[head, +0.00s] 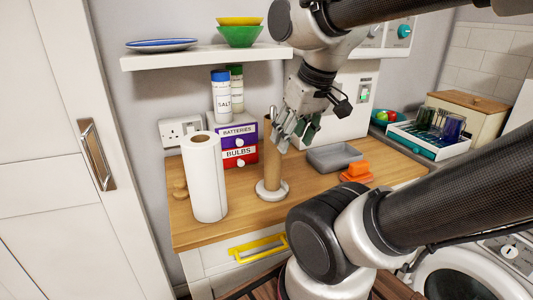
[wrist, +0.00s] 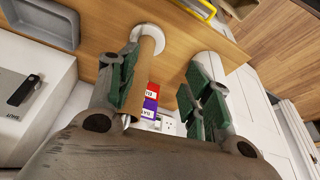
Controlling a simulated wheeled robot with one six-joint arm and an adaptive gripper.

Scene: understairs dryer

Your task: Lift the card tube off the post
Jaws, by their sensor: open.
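The brown card tube (head: 270,160) stands upright on the post, whose round white base (head: 272,190) rests on the wooden worktop. A thin tip of the post (head: 271,112) shows above the tube. My gripper (head: 287,128) is open at the tube's upper part, partly covering it in the head view. In the wrist view the tube (wrist: 151,48) runs between the two green-padded fingers of my gripper (wrist: 162,78), nearer the left finger. Whether a finger touches it, I cannot tell. The base (wrist: 147,32) shows beyond the tube.
A white paper roll (head: 204,180) stands left of the tube. Labelled drawer boxes (head: 238,145) and salt shakers (head: 221,97) stand behind. A grey tray (head: 333,157) and an orange object (head: 356,172) lie right. A shelf (head: 200,58) hangs above.

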